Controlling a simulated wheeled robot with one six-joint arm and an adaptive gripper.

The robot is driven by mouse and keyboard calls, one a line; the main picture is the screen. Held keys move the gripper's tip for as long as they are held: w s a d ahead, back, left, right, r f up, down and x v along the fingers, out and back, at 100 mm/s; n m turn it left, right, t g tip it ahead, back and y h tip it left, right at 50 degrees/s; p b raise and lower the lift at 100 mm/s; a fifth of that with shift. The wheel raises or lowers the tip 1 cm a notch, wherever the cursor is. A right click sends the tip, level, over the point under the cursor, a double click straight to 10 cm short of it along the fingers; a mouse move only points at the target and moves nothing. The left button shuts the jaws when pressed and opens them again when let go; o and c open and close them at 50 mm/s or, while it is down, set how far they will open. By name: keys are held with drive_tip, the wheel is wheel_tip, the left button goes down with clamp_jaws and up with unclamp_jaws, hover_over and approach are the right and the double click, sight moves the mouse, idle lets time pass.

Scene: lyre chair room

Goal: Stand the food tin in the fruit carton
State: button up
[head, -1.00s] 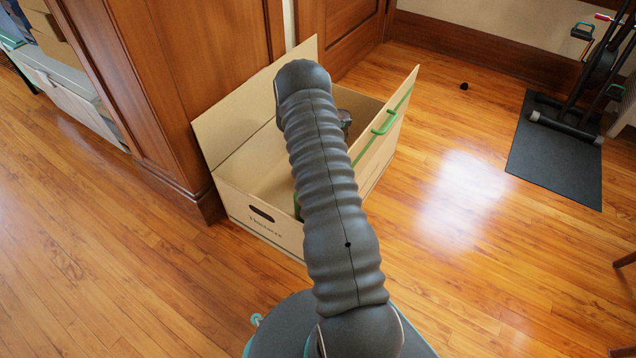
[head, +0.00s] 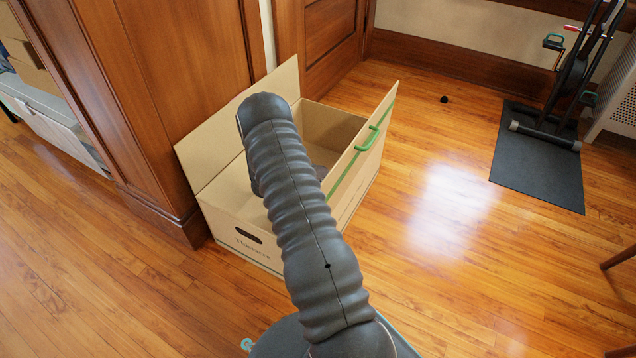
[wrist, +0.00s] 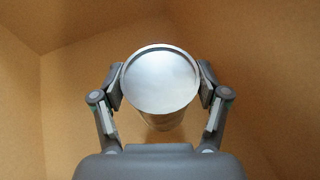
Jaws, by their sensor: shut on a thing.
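The food tin (wrist: 160,82) is a silvery round can, seen from its flat end in the wrist view. My gripper (wrist: 160,88) is shut on it, one finger on each side. Tan cardboard walls surround the tin and gripper in the wrist view, so they are inside the carton. Whether the tin touches the carton floor I cannot tell. The fruit carton (head: 219,222) is an open cardboard box with raised flaps on the floor in the head view. My arm covers part of its opening there and hides the tin and gripper.
A wooden cabinet or wall panel (head: 165,90) stands close to the carton's left. A green handle (head: 367,138) sits on the right flap. A black mat (head: 540,165) with exercise equipment lies at the right.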

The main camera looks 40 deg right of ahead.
drive_tip(key=shift+f, duration=1.9)
drive_tip(key=shift+f, duration=0.15)
drive_tip(key=o, duration=1.2)
drive_tip(key=shift+c, duration=0.2)
